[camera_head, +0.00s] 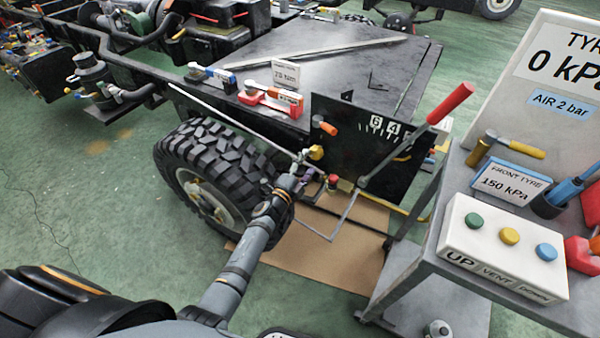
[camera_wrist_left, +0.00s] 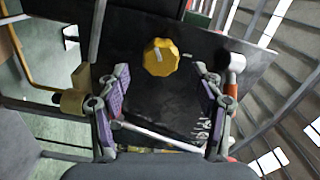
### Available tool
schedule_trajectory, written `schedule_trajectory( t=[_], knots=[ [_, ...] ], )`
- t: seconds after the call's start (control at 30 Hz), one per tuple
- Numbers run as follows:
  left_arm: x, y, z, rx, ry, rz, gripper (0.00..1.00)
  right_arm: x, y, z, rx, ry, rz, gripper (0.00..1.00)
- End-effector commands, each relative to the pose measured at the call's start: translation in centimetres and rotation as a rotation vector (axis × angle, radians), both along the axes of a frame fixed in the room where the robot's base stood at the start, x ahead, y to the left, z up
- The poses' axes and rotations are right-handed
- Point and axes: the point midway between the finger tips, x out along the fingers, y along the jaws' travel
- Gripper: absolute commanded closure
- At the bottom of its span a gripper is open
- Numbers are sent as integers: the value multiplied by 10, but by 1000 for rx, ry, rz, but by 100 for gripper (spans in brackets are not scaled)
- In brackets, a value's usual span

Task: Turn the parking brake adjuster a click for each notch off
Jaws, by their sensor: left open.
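The parking brake adjuster appears to be the yellow lobed knob (camera_head: 316,152) on the black panel (camera_head: 345,125); the left wrist view shows the knob (camera_wrist_left: 161,57) face on, with a pale mark. My left gripper (camera_head: 308,168) is close to the panel beside the knob. In the left wrist view its purple-padded fingers (camera_wrist_left: 161,78) are spread wide and empty, with the knob centred just beyond the tips. A lever with a red grip (camera_head: 450,103) slants up right across the panel, near white tick marks and the figures 6 and 4 (camera_head: 376,122). My right gripper is not in view.
An orange-tipped peg (camera_head: 329,128) sticks out above the knob. A red button (camera_head: 333,180) is just below. The tyre (camera_head: 205,170) is left of my arm. A grey cart (camera_head: 470,240) with a button box (camera_head: 503,245) stands at right. Open green floor lies left.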

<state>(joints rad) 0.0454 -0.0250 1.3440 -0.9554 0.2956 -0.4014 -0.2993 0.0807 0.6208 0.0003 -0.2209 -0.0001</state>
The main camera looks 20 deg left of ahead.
Motion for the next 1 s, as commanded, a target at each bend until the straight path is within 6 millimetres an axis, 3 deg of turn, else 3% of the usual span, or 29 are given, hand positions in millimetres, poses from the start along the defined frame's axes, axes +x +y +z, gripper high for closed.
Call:
schedule_trajectory(
  t=[0.1, 0.3, 0.87, 0.93, 1.0],
  knots=[
    [-28, 7, -1, 1, 2, 0, 34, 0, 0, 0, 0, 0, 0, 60],
    [-53, 13, 0, 0, 1, 0, 34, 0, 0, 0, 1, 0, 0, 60],
    [-57, 14, 0, -1, 0, 1, 34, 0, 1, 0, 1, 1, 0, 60],
    [-57, 20, 2, -13, 9, 24, 34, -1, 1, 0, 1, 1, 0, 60],
    [-60, 37, 5, -58, 40, 100, 34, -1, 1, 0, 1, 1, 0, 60]
  ],
)
